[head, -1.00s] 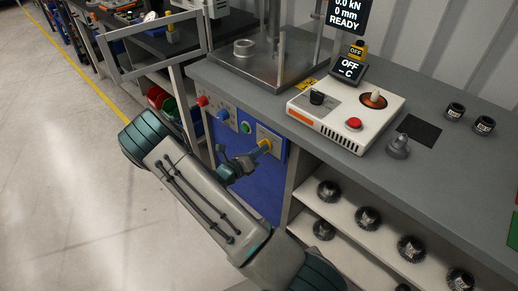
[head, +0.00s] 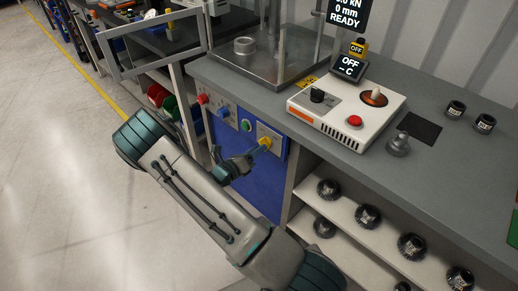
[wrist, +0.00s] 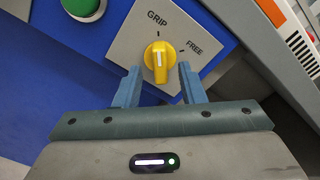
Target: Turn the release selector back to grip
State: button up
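The release selector is a yellow knob (wrist: 160,73) on a light grey plate (wrist: 122,45) marked GRIP and FREE. Its white line points up at the GRIP mark. It also shows in the head view (head: 266,143) on the blue front panel. My gripper (wrist: 159,69) is open, with one blue finger on each side of the knob's lower part. Narrow gaps seem to show between the fingers and the knob; I cannot tell how deep the fingertips reach. In the head view my gripper (head: 236,157) is just left of the selector.
A green button (wrist: 82,8) sits left of the selector plate. A red knob (head: 202,100) and blue knob (head: 223,114) are farther left on the panel. Above, the bench holds a white control box (head: 345,115) with a red button. Shelves with round black parts (head: 328,188) stand to the right.

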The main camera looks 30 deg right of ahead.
jog(key=v, duration=1.2)
jog(key=shift+b, duration=0.4)
jog(key=shift+r, duration=0.1)
